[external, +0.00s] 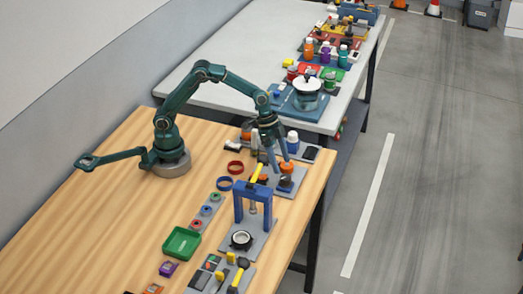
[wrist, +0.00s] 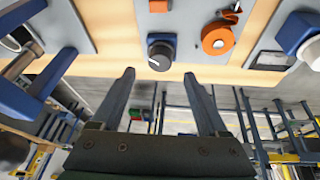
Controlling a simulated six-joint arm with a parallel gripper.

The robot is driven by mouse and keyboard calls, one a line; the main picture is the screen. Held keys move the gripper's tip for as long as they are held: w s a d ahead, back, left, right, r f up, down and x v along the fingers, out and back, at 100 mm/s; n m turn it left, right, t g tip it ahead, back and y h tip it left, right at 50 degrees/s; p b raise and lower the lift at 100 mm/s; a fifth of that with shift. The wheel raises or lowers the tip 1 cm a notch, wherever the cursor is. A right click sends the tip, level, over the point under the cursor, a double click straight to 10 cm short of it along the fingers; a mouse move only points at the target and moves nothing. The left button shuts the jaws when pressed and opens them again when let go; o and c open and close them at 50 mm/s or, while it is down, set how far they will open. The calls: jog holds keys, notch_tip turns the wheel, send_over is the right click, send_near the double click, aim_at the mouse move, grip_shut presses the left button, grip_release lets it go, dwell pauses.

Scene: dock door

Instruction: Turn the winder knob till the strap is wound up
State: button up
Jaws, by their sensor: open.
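A black knob with a white mark (wrist: 160,57) on a blue block is seen between and just beyond my fingertips. I cannot tell for certain which is the winder knob. My gripper (wrist: 159,76) is open and empty, and touches nothing that I can make out. In the external view my gripper (external: 275,160) hangs over the plates near the table's right edge.
A blue frame (external: 252,190) with a yellow handle stands close in front of my gripper. Red and blue rings (external: 235,167) and a green tray (external: 181,243) lie to the left. A second table (external: 230,60) with a pot is behind. The wooden table's left part is clear.

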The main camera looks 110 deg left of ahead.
aim_at(286, 177)
jog(key=f, duration=0.1)
jog(key=w+f+m, duration=0.1)
jog(key=f, duration=0.1)
jog(key=f+m, duration=0.1)
jog(key=shift+w+d+f, duration=0.4)
jog(key=n+y, duration=0.2)
jog(key=n, duration=0.3)
jog(key=shift+d, duration=0.1)
jog(key=shift+r+n, duration=0.2)
jog(key=shift+n, duration=0.2)
jog(key=v, duration=0.4)
jog(key=shift+s+d+r, duration=0.1)
jog(key=shift+r, duration=0.15)
jog(key=shift+n+y, duration=0.3)
jog(key=shift+n, duration=0.6)
jog(key=a, duration=0.5)
jog(key=shift+w+f, duration=0.4)
jog(key=s+a+r+n+g+h, duration=0.1)
jog(key=a+r+n+g+h, duration=0.15)
jog(key=a+n, duration=0.8)
jog(key=s+d+r+n+h, duration=0.3)
jog(key=s+d+r+n, duration=0.1)
jog(key=d+n, duration=0.1)
jog(key=shift+s+r+n, duration=0.2)
jog(key=shift+r+n, duration=0.2)
jog(key=shift+n, duration=0.05)
